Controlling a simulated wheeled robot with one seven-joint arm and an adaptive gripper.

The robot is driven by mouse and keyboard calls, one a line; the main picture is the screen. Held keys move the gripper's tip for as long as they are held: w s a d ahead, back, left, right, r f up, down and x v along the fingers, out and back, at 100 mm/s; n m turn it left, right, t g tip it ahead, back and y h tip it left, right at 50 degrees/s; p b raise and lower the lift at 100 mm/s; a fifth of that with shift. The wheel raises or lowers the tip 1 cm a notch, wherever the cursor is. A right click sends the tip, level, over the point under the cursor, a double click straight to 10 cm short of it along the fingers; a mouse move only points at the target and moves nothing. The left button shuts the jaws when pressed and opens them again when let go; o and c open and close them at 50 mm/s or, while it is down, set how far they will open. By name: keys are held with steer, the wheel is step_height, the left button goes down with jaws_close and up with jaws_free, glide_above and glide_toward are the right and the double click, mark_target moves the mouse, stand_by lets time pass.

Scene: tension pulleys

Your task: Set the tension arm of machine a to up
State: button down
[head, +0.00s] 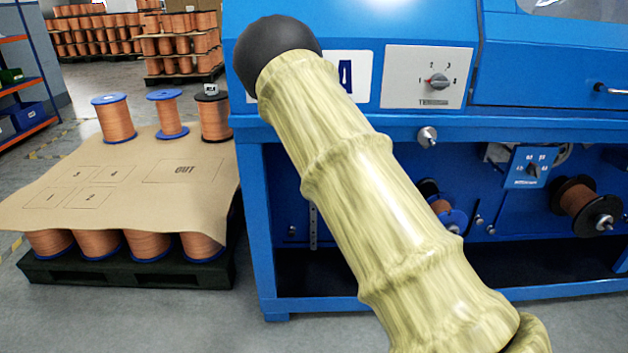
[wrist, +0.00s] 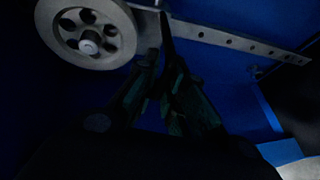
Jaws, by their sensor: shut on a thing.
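The blue machine (head: 268,190) bears a white sign (head: 364,78) with a partly covered dark letter, which looks like an A. In the wrist view a grey spoked pulley wheel (wrist: 88,34) sits at upper left, beside a grey metal plate (wrist: 147,27). This looks like the tension arm of machine a. My gripper (wrist: 163,48) is closed with its fingertips at the plate's edge. The view is dark, and the exact grip is hard to make out. In the head view my own arm hides the gripper and the tension arm.
A perforated bar (wrist: 240,42) runs right from the grip; its lower part shows in the head view (head: 313,226). A dial panel (head: 428,78) is on the machine front. Copper spools (head: 577,199) hang below. A spool pallet (head: 125,272) stands left, with free floor in front.

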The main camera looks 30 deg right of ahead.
steer(key=shift+f, duration=0.15)
steer(key=c, duration=1.6)
jaws_free()
steer(key=shift+o, duration=0.2)
steer(key=shift+s, duration=0.1)
steer(key=v, duration=1.2)
